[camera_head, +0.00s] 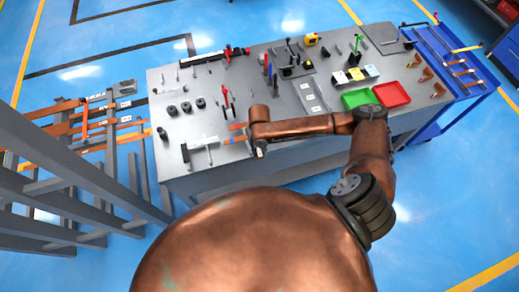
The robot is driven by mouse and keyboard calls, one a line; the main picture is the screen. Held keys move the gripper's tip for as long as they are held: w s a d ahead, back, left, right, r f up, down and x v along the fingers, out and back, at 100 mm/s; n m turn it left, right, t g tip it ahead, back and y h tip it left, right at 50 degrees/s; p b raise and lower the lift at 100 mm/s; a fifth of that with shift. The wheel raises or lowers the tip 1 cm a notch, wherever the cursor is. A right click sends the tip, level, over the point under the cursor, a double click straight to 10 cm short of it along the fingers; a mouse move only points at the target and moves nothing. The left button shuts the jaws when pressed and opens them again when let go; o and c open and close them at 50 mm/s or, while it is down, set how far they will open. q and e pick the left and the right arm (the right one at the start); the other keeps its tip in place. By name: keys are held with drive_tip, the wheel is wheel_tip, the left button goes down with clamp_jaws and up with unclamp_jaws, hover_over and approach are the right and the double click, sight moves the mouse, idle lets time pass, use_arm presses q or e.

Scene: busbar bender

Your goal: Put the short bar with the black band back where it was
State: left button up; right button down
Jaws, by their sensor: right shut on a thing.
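My right gripper (242,133) is over the front of the grey workbench (185,87), left of its middle. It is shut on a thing. Small orange-copper strips show at its tip and look like part of a bar; a black band on it is too small to make out. My copper-coloured right arm hides part of the bench front. My left gripper is not in view. Several copper bars (60,128) lie on the grey rack at the left. Short copper pieces (460,67) also lie on the blue cart (432,47) at the right.
The bench carries black cylinders (186,107), a grey clamp-like tool (200,146), a red-handled tool (226,97), a green tray (357,98) and a red tray (391,94). Grey rack posts (60,165) stand close at the left. Blue floor is open behind the bench.

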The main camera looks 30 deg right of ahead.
sight(259, 153)
drive_tip(key=shift+f, duration=0.3)
drive_tip(key=c, duration=1.7)
unclamp_jaws()
wheel_tip(259, 153, up, 12)
drive_tip(key=shift+a+f, duration=0.1)
